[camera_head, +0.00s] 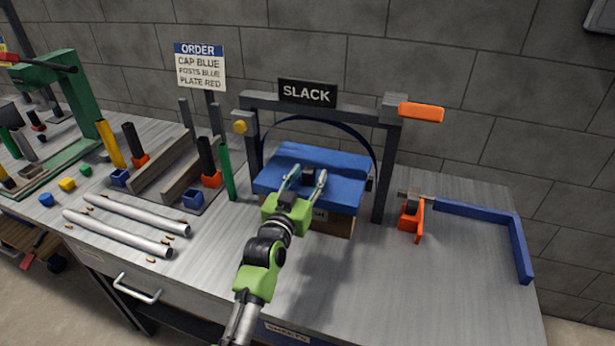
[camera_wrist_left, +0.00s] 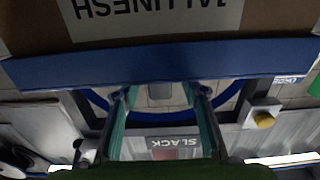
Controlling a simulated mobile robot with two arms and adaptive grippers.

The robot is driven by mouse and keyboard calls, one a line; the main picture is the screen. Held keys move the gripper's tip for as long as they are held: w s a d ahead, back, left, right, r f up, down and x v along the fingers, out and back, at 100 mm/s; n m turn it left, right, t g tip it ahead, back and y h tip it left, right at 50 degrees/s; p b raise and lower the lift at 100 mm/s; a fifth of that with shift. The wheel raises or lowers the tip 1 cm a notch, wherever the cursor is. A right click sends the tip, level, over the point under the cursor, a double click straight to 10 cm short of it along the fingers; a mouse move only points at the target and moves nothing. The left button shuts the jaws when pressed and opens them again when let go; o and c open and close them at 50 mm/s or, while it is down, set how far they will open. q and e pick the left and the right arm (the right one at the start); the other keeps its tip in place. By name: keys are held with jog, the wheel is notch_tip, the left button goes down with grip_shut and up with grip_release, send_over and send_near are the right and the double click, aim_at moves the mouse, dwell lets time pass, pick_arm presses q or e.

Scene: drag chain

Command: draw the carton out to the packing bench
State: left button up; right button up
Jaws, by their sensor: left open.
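The carton is a brown box (camera_head: 333,222) with a blue cover (camera_head: 335,158) on its top, standing on the bench inside a dark frame. My left gripper (camera_head: 306,177) is green with teal fingers. It is open over the blue cover, fingers pointing to the back. A small dark block shows between the fingers; I cannot tell if they touch the cover. In the left wrist view the carton's brown side (camera_wrist_left: 270,20) bears a white label with upside-down print, and the blue cover's edge (camera_wrist_left: 160,65) crosses near the open fingertips (camera_wrist_left: 161,92). My right gripper is not in view.
The frame (camera_head: 345,108) carries a SLACK sign (camera_head: 307,92), an orange handle (camera_head: 421,112) and a thin dark loop. An orange bracket (camera_head: 413,220) and a blue angled bar (camera_head: 480,216) lie right. Pale rods (camera_head: 117,233) lie left. The front right bench top (camera_head: 440,290) is clear.

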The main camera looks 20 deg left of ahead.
pick_arm(q)
grip_shut()
jog(key=shift+s+p, duration=0.55)
jog(key=shift+s, duration=0.3)
jog(key=s+p, duration=0.8)
jog(key=s, duration=1.4)
jog(key=shift+s+a+f+p, duration=0.15)
jog(key=shift+s+a+p, duration=0.1)
jog(key=shift+a+p, duration=0.15)
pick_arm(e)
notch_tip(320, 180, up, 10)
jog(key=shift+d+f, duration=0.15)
pick_arm(q)
jog(key=shift+c, duration=0.2)
grip_release()
